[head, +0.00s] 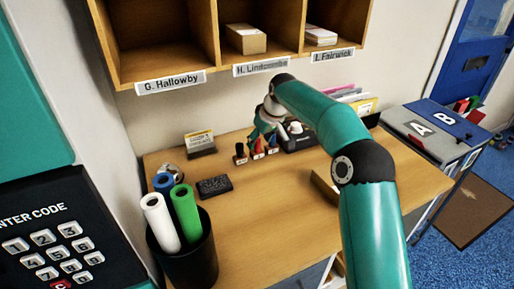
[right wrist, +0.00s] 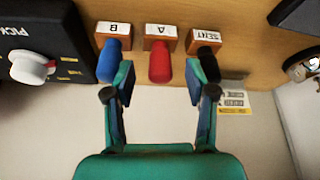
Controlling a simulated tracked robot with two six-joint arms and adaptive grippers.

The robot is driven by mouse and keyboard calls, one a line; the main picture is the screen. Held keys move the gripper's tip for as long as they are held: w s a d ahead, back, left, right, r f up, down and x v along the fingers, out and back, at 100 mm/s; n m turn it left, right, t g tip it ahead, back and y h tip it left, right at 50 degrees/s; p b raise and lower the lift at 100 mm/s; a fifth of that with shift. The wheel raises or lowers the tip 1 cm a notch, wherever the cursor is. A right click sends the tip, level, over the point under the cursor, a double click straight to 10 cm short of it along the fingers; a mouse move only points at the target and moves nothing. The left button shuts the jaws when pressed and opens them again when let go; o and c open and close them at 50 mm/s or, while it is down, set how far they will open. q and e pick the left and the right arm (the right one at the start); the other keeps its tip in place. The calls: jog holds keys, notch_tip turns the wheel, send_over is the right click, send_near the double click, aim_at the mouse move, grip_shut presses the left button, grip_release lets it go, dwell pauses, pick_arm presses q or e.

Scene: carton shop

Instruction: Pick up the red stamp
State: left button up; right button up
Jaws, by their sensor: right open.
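The red stamp stands on the desk in the middle of a row of three, with a wooden block marked A and a red handle (right wrist: 160,65) in the right wrist view. The blue stamp (right wrist: 108,62), marked B, is left of it there, and the black stamp (right wrist: 208,64), marked SENT, is right. My right gripper (right wrist: 166,82) is open and empty. Its fingers are spread to either side of the red handle in that view, near the blue and black handles; contact cannot be told. In the head view the gripper (head: 267,124) is above the row, partly hiding it. My left gripper is not in view.
A black box with a white knob (right wrist: 30,68) stands beside the blue stamp. On the desk (head: 250,215) are a dark block (head: 214,187), a card holder (head: 200,143) and a black bin (head: 190,262) of rolled tubes. Pigeonholes (head: 170,50) hang above.

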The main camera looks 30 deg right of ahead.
aim_at(258, 140)
jog(key=x, duration=0.3)
jog(key=shift+w, duration=0.2)
grip_shut()
